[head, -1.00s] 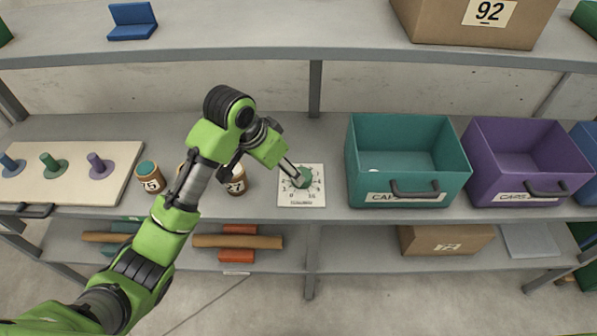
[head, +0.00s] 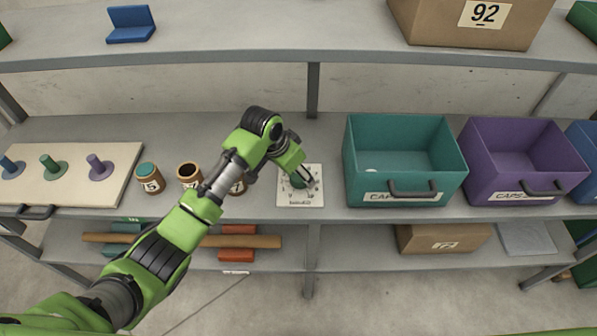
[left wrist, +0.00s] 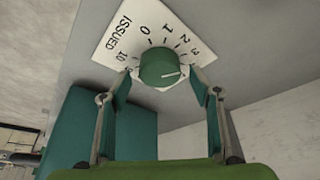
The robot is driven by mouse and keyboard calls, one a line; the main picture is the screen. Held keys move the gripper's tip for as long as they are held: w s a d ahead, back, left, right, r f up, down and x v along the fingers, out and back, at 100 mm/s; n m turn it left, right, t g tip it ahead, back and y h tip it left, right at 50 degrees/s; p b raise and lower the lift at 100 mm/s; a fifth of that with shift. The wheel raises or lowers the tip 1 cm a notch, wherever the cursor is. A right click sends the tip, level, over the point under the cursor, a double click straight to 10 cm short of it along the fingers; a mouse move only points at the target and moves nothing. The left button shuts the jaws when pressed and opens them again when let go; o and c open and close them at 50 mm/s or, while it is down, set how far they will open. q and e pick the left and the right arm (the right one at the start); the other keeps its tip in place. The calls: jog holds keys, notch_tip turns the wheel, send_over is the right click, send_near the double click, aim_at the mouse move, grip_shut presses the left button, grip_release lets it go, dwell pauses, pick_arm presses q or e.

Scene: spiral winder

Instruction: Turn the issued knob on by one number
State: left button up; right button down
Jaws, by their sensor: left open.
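A white dial plate (head: 290,199) lies on the middle shelf, left of the teal bin. The left wrist view shows it marked ISSUED (left wrist: 118,36), with numbers around a green knob (left wrist: 157,65). The knob also shows in the head view (head: 297,182), partly covered by my gripper. A pale line on the knob points to the right in the left wrist view, toward my right-hand finger; the number there is hidden. My left gripper (left wrist: 160,78) is open, one finger on each side of the knob. I cannot tell whether the fingers touch it. My right gripper is out of view.
A teal bin (head: 358,183) stands close right of the plate, with a purple bin (head: 482,178) beyond. Numbered jars (head: 149,180) and a peg board (head: 70,192) stand to the left. An upper shelf (head: 250,40) runs above.

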pick_arm(q)
jog(key=shift+w+d+f, duration=0.2)
jog(key=shift+f, duration=0.35)
jog(key=c, duration=1.1)
